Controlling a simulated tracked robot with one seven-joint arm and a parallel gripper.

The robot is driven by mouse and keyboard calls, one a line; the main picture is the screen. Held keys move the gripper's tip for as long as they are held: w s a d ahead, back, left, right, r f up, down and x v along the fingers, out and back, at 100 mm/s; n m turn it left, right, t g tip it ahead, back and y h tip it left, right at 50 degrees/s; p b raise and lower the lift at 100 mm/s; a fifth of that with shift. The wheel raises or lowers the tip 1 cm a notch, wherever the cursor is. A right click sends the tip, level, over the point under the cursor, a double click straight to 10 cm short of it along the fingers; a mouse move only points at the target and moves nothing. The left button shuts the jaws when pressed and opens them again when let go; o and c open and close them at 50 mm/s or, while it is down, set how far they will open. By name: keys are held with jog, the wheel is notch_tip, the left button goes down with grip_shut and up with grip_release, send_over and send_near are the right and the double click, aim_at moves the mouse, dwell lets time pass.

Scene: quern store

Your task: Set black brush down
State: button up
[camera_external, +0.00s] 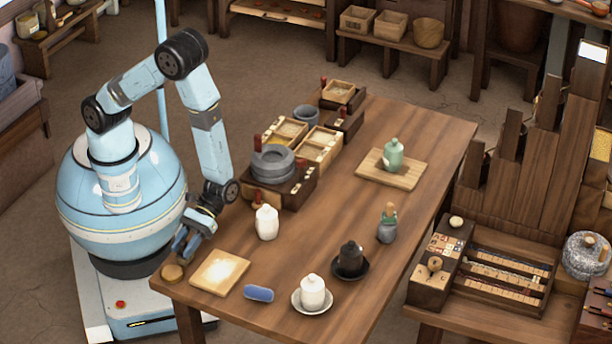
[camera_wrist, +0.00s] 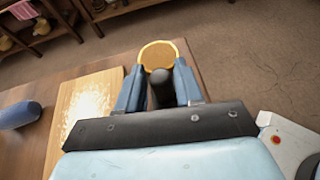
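My gripper (camera_wrist: 158,82) is low over the near left corner of the wooden table (camera_external: 330,250). In the external view my gripper (camera_external: 186,248) points down beside the table edge. In the wrist view its two blue fingers stand on both sides of a dark, rounded, upright piece, which looks like the black brush (camera_wrist: 162,90). The fingers appear closed on it. Its lower end is hidden, and the brush is not clear in the external view. A round tan disc (camera_external: 172,272) lies at the table corner just below the fingers; it also shows in the wrist view (camera_wrist: 158,55).
A pale square board (camera_external: 220,271) lies close right of the disc, with a blue roll (camera_external: 258,293) beside it.

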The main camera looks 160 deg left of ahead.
jog(key=o, duration=0.4)
jog(key=shift+o, duration=0.2)
jog(key=v, duration=1.2)
jog(key=s+d+r+m+g+y, duration=0.15)
jog(key=d+r+m+g, duration=0.25)
jog(key=d+r+m, duration=0.4)
jog(key=s+d+r+m+g+y, duration=0.1)
jog(key=s+d+r+m+g, duration=0.3)
jog(key=d+r, duration=0.5)
jog(key=s+d+r+m+t+y, duration=0.2)
jog(key=s+d+r+m+y, duration=0.1)
jog(key=s+r+m, duration=0.3)
jog(key=s+d+r+m+t+y, duration=0.3)
jog(key=s+r+m+y, duration=0.2)
jog(key=r, duration=0.5)
jog(key=shift+s+m, duration=1.15)
jog(key=shift+m, duration=0.25)
